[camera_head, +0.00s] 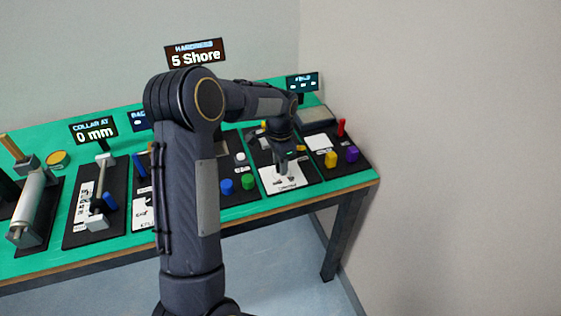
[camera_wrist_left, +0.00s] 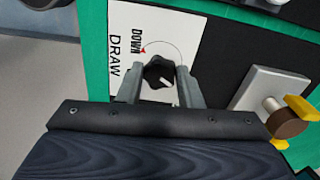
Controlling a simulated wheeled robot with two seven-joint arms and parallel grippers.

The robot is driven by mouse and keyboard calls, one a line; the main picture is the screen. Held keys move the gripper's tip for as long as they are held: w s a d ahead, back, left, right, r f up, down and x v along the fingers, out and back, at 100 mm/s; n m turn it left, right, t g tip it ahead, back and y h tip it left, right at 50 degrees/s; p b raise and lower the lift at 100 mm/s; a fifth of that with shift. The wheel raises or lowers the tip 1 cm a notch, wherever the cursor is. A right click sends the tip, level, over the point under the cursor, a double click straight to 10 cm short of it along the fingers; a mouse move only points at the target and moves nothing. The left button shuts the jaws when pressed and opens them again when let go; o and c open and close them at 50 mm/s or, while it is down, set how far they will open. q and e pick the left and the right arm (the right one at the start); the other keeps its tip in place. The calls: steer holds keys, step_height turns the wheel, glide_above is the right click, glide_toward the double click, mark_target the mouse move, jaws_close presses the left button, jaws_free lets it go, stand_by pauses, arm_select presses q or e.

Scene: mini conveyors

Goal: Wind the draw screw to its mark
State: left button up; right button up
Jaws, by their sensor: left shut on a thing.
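The draw screw's black lobed knob (camera_wrist_left: 158,72) shows in the left wrist view, on a white plate (camera_wrist_left: 180,28) printed DOWN and DRAW. A thin arc with a red arrowhead is printed beside the knob. A pale mark on the knob points toward the lower right of the picture. My left gripper (camera_wrist_left: 160,88) has a finger on each side of the knob and is shut on it. In the head view my left gripper (camera_head: 285,168) reaches down over the white plate (camera_head: 287,180), and the knob is hidden there. My right gripper is not in view.
In the head view a blue knob (camera_head: 227,186) and a green knob (camera_head: 248,181) stand left of the gripper. A sign (camera_head: 196,54) reads 5 Shore. A wall closes the right side.

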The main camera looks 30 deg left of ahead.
arm_select(q)
steer(key=m, duration=0.5)
steer(key=shift+w+a+m+p, duration=0.1)
steer(key=shift+m+p, duration=0.2)
steer(key=shift+p, duration=0.1)
steer(key=m+p, duration=0.1)
steer(key=m, duration=0.5)
steer(key=shift+r, duration=0.1)
steer(key=m+p, duration=0.2)
steer(key=m, duration=0.4)
steer(key=shift+w+m, duration=0.15)
steer(key=shift+m, duration=0.15)
steer(key=m+p, duration=0.1)
steer(key=m, duration=0.4)
steer(key=shift+w, duration=0.1)
steer(key=shift+m, duration=0.4)
steer(key=o, duration=1)
steer(key=shift+c, duration=0.2)
